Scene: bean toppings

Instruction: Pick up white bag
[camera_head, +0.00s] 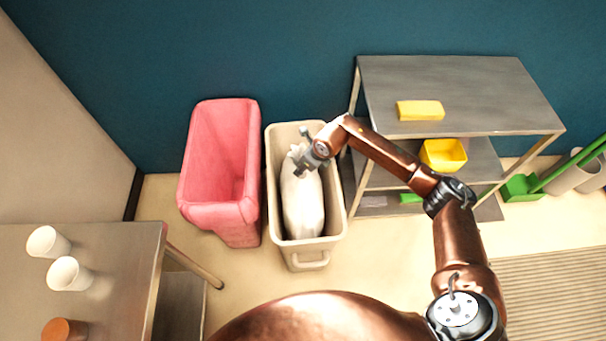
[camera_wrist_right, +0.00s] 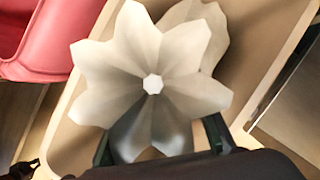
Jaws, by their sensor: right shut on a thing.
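The white bag (camera_head: 303,205) stands inside a tall beige bin (camera_head: 332,218). In the right wrist view the gathered, flower-like top of the white bag (camera_wrist_right: 150,85) fills the middle of the picture. My right gripper (camera_head: 303,162) reaches down over the bin and is shut on the top of the bag. Its dark fingers (camera_wrist_right: 160,140) show at either side of the bag's lower part in the wrist view. The fingertips are partly hidden by the bag. My left gripper is not in view.
A pink bin (camera_head: 240,218) stands close to the left of the beige bin. A metal shelf (camera_head: 460,80) with a yellow sponge (camera_head: 420,110) and a yellow container (camera_head: 443,154) stands to the right. A metal table (camera_head: 115,260) with white cups (camera_head: 69,274) is at lower left.

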